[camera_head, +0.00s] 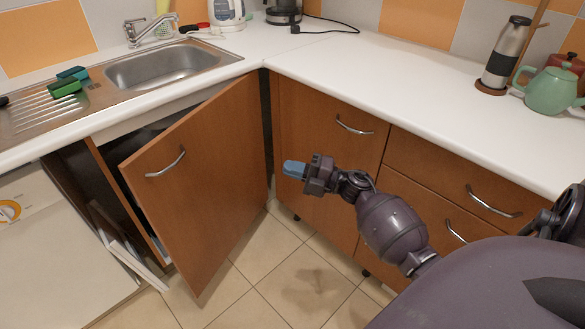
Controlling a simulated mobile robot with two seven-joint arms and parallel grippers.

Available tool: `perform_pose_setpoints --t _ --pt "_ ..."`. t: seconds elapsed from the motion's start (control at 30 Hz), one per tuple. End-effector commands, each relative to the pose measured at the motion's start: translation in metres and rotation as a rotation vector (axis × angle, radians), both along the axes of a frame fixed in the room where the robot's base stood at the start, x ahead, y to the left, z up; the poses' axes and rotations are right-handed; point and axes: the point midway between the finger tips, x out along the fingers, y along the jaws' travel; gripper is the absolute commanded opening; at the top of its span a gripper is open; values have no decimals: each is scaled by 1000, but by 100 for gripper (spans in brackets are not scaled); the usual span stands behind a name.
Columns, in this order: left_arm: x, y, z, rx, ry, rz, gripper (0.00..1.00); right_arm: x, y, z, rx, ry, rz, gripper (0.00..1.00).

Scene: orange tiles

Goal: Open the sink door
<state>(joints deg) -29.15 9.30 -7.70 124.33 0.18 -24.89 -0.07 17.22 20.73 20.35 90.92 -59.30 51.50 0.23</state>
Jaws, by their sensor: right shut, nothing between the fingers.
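The sink door (205,185) is a brown wooden panel below the sink (165,66). It stands ajar, swung out into the room, with a dark gap on its left side. Its metal handle (167,163) is near the upper left of the panel. My right gripper (294,169) is shut and empty, with blue fingertips pointing left. In the picture it is to the right of the door, in front of the neighbouring cabinet, and apart from the handle. My left gripper is out of view.
A white appliance (45,245) stands left of the open cabinet. A drawer cabinet (435,195) with metal handles is on the right. The white worktop (390,80) carries a green teapot (550,90) and a steel flask (507,55). The tiled floor (285,275) in front is clear.

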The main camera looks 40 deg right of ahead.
Motion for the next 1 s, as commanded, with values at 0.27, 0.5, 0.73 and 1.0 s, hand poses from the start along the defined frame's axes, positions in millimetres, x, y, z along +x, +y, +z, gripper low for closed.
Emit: perform_pose_setpoints --t 0.27,0.5,0.73,1.0 --pt "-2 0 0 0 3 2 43 0 0 0 0 0 0 0" --pt "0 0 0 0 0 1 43 0 0 0 0 0 0 0" --pt "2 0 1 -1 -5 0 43 0 0 0 0 0 0 0" --pt "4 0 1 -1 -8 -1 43 0 0 0 0 0 0 0"
